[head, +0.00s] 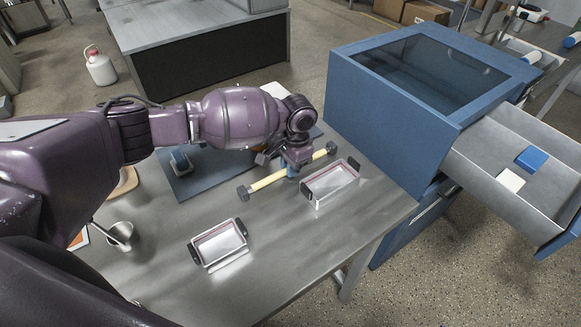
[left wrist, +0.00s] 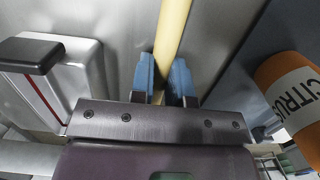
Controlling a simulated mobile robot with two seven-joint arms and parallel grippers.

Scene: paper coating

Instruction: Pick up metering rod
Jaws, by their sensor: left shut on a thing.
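The metering rod (head: 267,182) is a pale yellow bar with dark square ends, in the middle of the head view over the grey table. My left gripper (head: 292,172) comes down on it from above and is shut on it near its middle. In the left wrist view the yellow rod (left wrist: 174,32) runs between the blue fingertips (left wrist: 161,82). I cannot tell whether the rod touches the table or is slightly raised. My right gripper is not in view.
A metal tray (head: 331,182) with dark handles lies close to the rod's right end. Another tray (head: 219,244) lies nearer, beside a cup (head: 121,234). A blue cabinet (head: 385,125) with an open drawer (head: 497,200) stands right. An orange bottle (left wrist: 292,95) shows in the wrist view.

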